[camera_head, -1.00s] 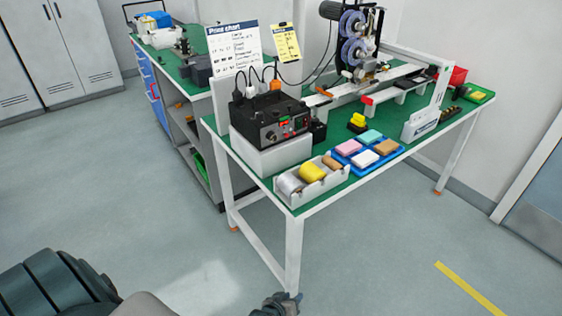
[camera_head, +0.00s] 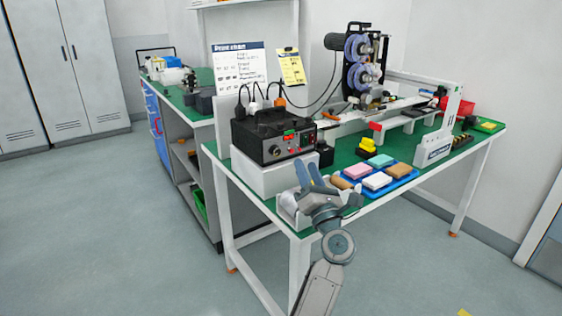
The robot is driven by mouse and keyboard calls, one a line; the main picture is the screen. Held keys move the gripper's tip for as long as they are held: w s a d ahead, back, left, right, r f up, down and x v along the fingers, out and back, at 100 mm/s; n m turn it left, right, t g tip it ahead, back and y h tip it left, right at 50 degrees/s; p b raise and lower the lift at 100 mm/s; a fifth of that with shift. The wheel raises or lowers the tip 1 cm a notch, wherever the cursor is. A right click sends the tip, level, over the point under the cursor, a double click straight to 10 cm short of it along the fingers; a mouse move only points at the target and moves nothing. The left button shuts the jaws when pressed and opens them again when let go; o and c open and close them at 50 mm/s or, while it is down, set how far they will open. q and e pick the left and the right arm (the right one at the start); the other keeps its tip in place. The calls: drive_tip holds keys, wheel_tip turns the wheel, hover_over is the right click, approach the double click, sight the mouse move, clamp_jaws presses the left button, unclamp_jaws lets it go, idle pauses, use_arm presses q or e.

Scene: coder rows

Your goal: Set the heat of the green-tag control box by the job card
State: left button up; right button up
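The black control box (camera_head: 262,137) stands on a white block at the left end of the green-topped bench. Its front has a small green tag, a red patch and knobs; the knob settings are too small to read. A yellow card (camera_head: 291,69) on a clipboard stands behind it, perhaps the job card; its writing is unreadable.
A white chart (camera_head: 238,65) stands behind the box, with cables nearby. Coloured blocks lie on a blue tray (camera_head: 400,180) right of my gripper. A machine with reels (camera_head: 362,65) stands at the back. Floor in front of the bench is clear.

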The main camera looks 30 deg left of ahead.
sight(278, 153)
use_arm(q)
drive_tip(key=n+g, duration=0.2)
drive_tip(key=n, duration=0.1)
drive_tip(key=a+n+g, duration=0.1)
drive_tip(key=g, duration=0.1)
drive_tip(key=shift+w+a+r+n, duration=0.1)
drive_tip(key=shift+w+r+n, duration=0.05)
drive_tip(key=shift+w+n, duration=0.15)
drive_tip(key=shift+w+a+n+g+b, duration=0.15)
drive_tip(key=shift+n+g+b, duration=0.15)
drive_tip(key=shift+n+g, duration=0.7)
drive_tip(key=n+h, duration=0.1)
drive_tip(key=f+n+g+h, duration=0.1)
drive_tip(key=shift+w+n+g, duration=0.2)
drive_tip(key=shift+n+g, duration=0.1)
drive_tip(key=shift+n, duration=0.1)
drive_tip(key=x, duration=1)
drive_tip(key=shift+w+a+f+p, duration=0.1)
drive_tip(key=shift+a+f+p, duration=0.05)
drive_tip(key=shift+a+p, duration=0.2)
drive_tip(key=shift+d, duration=0.1)
use_arm(e)
drive_tip(key=shift+s+a+r, duration=0.1)
drive_tip(key=shift+s+r, duration=0.05)
drive_tip(key=shift+r, duration=0.4)
drive_tip(key=shift+s+r, duration=0.1)
drive_tip(key=shift+r, duration=0.45)
use_arm(q)
drive_tip(key=c, duration=0.7)
